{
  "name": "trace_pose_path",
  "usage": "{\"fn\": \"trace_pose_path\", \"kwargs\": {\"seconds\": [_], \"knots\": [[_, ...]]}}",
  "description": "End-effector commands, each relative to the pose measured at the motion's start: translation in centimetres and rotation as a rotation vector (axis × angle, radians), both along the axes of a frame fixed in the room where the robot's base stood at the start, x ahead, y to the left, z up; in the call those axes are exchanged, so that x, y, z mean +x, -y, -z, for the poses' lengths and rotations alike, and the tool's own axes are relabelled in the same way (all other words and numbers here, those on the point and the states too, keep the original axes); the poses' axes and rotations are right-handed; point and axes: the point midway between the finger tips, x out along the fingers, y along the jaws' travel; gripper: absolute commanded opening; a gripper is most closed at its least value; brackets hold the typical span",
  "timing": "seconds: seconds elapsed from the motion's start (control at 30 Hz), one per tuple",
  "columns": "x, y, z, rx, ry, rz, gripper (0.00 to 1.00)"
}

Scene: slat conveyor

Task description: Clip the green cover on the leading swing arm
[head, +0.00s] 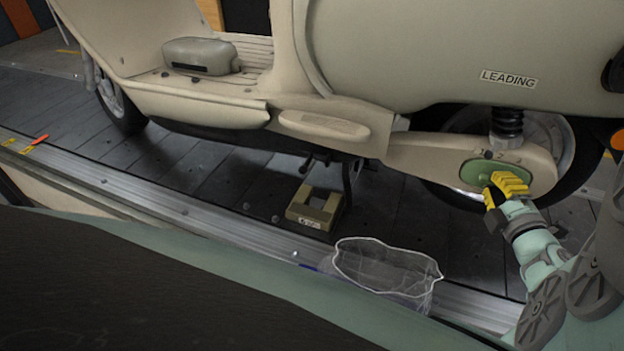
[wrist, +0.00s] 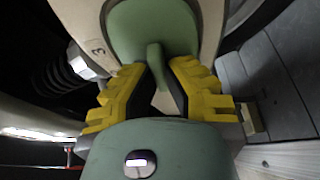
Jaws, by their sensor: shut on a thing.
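The green cover (head: 476,172) is an oval plate at the rear end of the cream swing arm (head: 425,153) of the scooter labelled LEADING (head: 508,79). My gripper (head: 492,187) reaches it from the lower right. In the wrist view, the yellow fingers (wrist: 157,82) are shut on the upright tab of the green cover (wrist: 166,28).
A black shock spring (head: 507,122) and the rear wheel are close to the cover. A stand block (head: 332,209) sits on the dark slats. A clear bag with a white rim (head: 342,246) is at the near metal rail (head: 185,212). A grey-beige box (head: 200,53) rests on the footboard.

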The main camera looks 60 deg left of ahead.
Motion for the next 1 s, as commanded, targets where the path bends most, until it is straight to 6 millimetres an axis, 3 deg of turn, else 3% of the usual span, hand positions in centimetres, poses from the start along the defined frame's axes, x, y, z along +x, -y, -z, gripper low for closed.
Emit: {"fn": "trace_pose_path", "kwargs": {"seconds": [1.0], "knots": [[0.46,-0.39,-0.04,0.001,0.001,-0.001,0.0]]}}
